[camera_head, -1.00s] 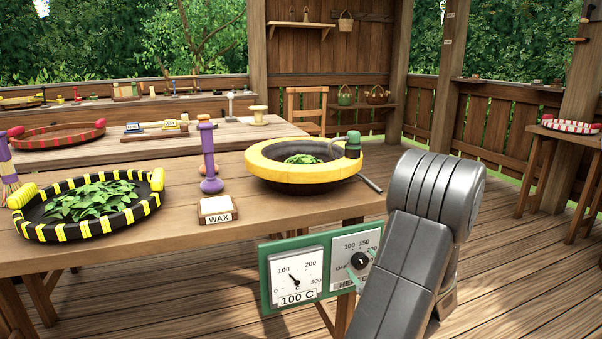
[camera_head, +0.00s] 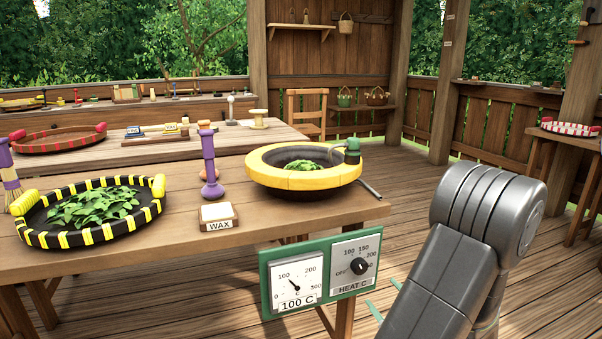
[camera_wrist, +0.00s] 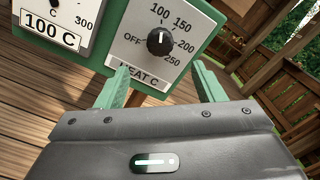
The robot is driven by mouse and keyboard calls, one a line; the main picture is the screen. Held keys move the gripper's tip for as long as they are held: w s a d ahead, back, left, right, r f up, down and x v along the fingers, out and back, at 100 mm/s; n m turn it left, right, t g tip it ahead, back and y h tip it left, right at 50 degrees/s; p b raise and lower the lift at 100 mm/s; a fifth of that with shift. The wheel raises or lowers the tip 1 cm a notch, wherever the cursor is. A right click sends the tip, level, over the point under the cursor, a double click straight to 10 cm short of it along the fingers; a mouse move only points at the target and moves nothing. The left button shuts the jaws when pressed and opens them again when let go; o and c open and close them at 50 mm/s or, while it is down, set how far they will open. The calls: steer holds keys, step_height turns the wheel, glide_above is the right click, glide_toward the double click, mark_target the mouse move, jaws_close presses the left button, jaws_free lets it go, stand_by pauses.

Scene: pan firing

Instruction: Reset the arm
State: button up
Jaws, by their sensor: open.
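My gripper (camera_wrist: 162,82) is open and empty. In the wrist view its two green fingers stand apart below the black heat knob (camera_wrist: 160,41) and do not hold it. The knob sits on the HEAT C dial plate (camera_head: 345,250), and its white mark points upward, between 100 and 150. In the head view my grey arm (camera_head: 450,270) is at the lower right, with the green fingertips low, below and right of the panel. The gauge (camera_head: 296,284) beside the dial is labelled 100 C.
The green panel (camera_head: 324,289) hangs at the table's front edge. On the table (camera_head: 130,262) are a yellow-rimmed pan (camera_head: 268,175) with leaves, a striped tray (camera_head: 60,239) with leaves, a wax block (camera_head: 217,214) and a purple tool (camera_head: 208,165). The floor at right is clear.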

mark_target(362, 267)
steer(key=b+x, duration=0.1)
steer(key=x, duration=0.9)
steer(key=shift+w+a+r, duration=0.1)
steer(key=shift+w+r, duration=0.05)
steer(key=shift+w, duration=0.05)
steer(key=shift+r+m+p, duration=0.1)
steer(key=shift+m+p, duration=0.7)
steer(key=shift+p, duration=0.1)
steer(key=m+p, duration=0.6)
steer(key=p, duration=0.1)
steer(key=shift+p, duration=0.35)
steer(key=v, duration=1.3)
steer(key=shift+f, duration=0.25)
steer(key=shift+w, duration=0.1)
